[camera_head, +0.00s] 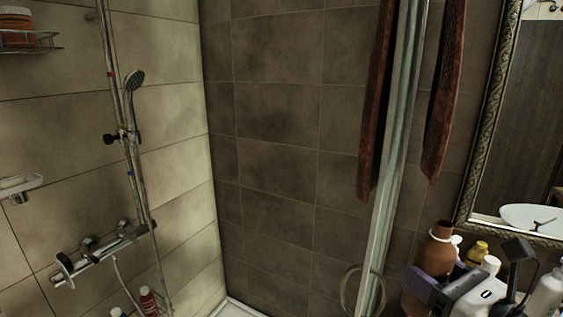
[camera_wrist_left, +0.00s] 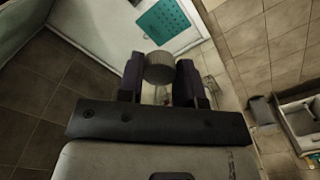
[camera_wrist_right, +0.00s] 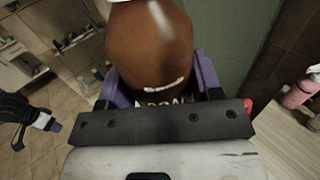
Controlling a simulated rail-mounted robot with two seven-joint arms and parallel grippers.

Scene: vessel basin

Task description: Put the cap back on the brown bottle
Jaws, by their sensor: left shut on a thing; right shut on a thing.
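The brown bottle (camera_head: 436,254) stands at the lower right of the head view, with a pale ring around its neck and no cap on top. My right gripper (camera_head: 428,285) is shut on its body. In the right wrist view the bottle (camera_wrist_right: 150,45) fills the space between the purple fingers of the right gripper (camera_wrist_right: 160,85); its lower part is hidden. In the left wrist view my left gripper (camera_wrist_left: 160,80) is shut on a round grey ribbed cap (camera_wrist_left: 159,66), held up clear of the floor. The left gripper is not in the head view.
Several bottles crowd behind my right gripper, including a yellow one (camera_head: 479,252) and a white one (camera_head: 546,292). A glass door edge (camera_head: 394,150) stands left of the brown bottle. A pink bottle (camera_wrist_right: 300,93) stands right in the right wrist view. A teal mat (camera_wrist_left: 170,25) lies below my left gripper.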

